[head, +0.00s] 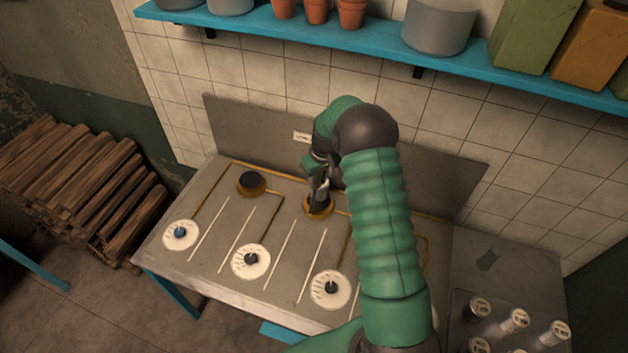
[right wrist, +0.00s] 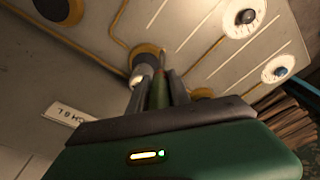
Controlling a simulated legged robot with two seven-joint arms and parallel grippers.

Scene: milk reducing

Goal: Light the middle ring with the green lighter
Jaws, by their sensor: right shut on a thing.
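The stove top (head: 225,225) has several round burner rings. The middle ring (head: 318,206) is dark with an orange rim and shows under my right gripper (head: 319,185). In the right wrist view the same ring (right wrist: 146,53) lies just past the fingertips. My right gripper is shut on the green lighter (right wrist: 158,92), whose thin tip points at the ring's edge. I cannot tell whether the tip touches it. I make out no clear flame. The left ring (head: 251,182) is bare. My right arm covers the stove's right part. My left gripper is not in view.
White dials with knobs line the stove's front: left (head: 181,234), second (head: 251,261) and third (head: 331,289). A metal backsplash (head: 260,135) stands behind. A blue shelf (head: 385,60) with pots hangs above. Several capped bottles (head: 515,320) stand at right; firewood (head: 85,190) lies left.

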